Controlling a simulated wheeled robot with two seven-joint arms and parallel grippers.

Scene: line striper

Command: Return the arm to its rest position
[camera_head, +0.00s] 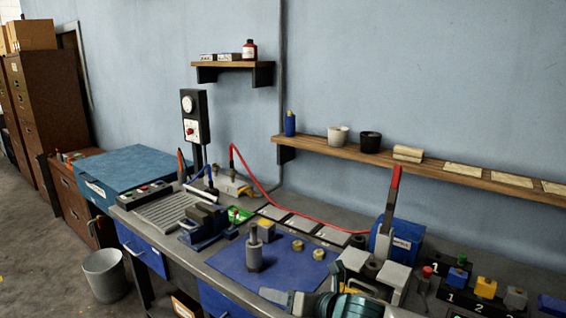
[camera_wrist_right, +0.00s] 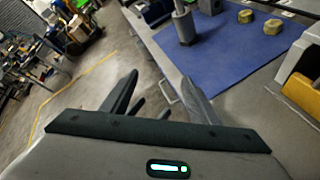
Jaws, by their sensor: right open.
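My right arm comes in at the bottom edge of the head view, with a dark wrist and a teal ring. Its right gripper (camera_head: 277,297) is over the bench's front edge, in front of the blue mat (camera_head: 225,267). In the right wrist view my right gripper (camera_wrist_right: 160,93) has its two fingers apart, with nothing between them. The bench edge and the floor show beyond the fingers. My left gripper and left arm are not in the head view.
A grey metal cylinder (camera_head: 254,252) stands on the mat, with brass nuts (camera_head: 298,245) behind it. A vise (camera_head: 206,224) is to the left. A grey block fixture (camera_head: 352,262) and numbered blocks (camera_head: 486,287) are to the right. A bin (camera_head: 104,275) stands on the floor.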

